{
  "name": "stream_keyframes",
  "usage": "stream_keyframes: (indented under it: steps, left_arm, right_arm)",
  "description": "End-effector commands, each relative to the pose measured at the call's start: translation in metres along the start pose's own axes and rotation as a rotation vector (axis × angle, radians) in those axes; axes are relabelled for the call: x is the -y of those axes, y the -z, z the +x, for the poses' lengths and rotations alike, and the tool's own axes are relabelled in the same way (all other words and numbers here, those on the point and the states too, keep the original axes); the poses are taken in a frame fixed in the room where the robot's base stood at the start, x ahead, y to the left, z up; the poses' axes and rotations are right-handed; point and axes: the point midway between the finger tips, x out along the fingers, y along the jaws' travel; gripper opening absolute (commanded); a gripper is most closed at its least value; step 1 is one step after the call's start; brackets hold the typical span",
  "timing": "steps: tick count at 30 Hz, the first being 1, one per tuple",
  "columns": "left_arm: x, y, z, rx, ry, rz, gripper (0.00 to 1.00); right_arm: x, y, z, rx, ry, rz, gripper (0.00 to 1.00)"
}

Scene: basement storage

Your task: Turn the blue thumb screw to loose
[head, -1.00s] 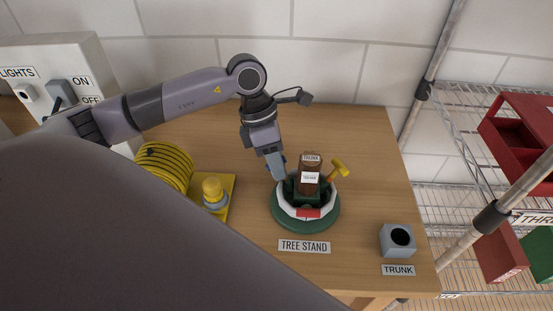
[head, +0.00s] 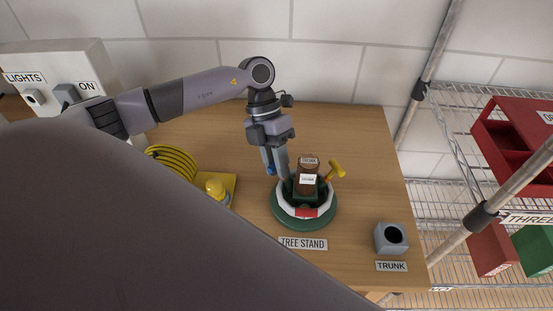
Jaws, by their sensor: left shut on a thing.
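The tree stand (head: 304,223) is a round green base with a white and red ring on the wooden table. A brown trunk piece (head: 309,164) with labels stands upright in it. A yellow-orange thumb screw (head: 337,169) sticks out on its right side. The blue thumb screw (head: 271,170) shows only as a small blue part at the fingers on the left side. My left gripper (head: 275,170) points down there and is shut on the blue thumb screw, mostly hiding it. My right gripper is not in view.
A grey block with a round hole (head: 391,238) stands at the front right by a TRUNK label (head: 391,266). A yellow coil (head: 172,162) and a yellow piece (head: 217,188) lie at left. Wire shelves with red bins (head: 510,140) stand at right. The table behind the stand is clear.

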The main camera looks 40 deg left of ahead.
Motion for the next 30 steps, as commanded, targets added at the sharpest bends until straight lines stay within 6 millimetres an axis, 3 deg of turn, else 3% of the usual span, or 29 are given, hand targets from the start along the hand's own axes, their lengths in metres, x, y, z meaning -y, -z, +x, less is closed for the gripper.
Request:
stream_keyframes:
  steps: [21,22,24,30]
  left_arm:
    - [-0.0014,-0.0008,-0.0007,-0.012,0.017,-0.077,0.0]
    - [-0.0014,-0.0008,-0.0007,-0.012,0.017,-0.077,0.27]
    - [-0.0013,-0.0007,-0.0007,-0.013,0.017,-0.077,0.43]
    - [-0.0008,-0.0004,-0.0003,-0.014,0.018,-0.075,0.43]
  right_arm:
    - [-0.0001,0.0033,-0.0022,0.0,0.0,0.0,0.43]
    - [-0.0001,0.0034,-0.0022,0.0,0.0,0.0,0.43]
    - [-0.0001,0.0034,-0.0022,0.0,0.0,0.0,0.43]
    - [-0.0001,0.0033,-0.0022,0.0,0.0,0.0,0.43]
